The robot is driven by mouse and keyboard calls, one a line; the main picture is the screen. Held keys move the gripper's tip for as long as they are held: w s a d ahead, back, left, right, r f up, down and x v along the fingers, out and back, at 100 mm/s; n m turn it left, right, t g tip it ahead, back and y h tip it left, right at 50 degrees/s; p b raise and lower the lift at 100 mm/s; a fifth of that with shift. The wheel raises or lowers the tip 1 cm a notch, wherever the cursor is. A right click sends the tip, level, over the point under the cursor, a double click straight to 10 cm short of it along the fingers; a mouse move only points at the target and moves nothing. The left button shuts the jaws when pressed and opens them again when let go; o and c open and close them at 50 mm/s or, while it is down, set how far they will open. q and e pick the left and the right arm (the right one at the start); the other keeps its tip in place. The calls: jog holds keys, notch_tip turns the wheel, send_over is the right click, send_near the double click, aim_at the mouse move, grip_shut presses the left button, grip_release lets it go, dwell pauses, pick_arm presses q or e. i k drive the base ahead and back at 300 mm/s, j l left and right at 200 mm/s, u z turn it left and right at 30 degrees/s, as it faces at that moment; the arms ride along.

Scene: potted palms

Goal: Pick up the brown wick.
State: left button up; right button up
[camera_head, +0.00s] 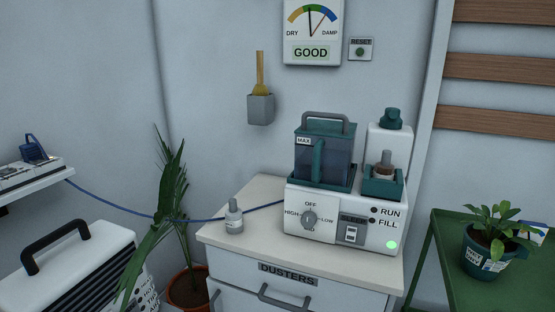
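A small brown piece with a grey-brown stem (384,166) stands upright in the teal holder (382,186) at the right of the white machine; it looks like the brown wick, though it is small and its lower part is hidden in the holder. The white machine (325,222) sits on the cabinet top. Its teal-rimmed tank (340,163), marked MAX and with a grey handle, stands just left of the holder. Neither of my grippers is in view.
A white bottle with a teal cap (389,140) stands close behind the wick. A small grey bottle (234,218) is at the left of the cabinet top (262,194). A potted plant (484,258) is on the green table at right. A wall holder (260,109) hangs above.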

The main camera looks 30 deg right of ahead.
aim_at(383, 170)
jog(key=z, duration=1.45)
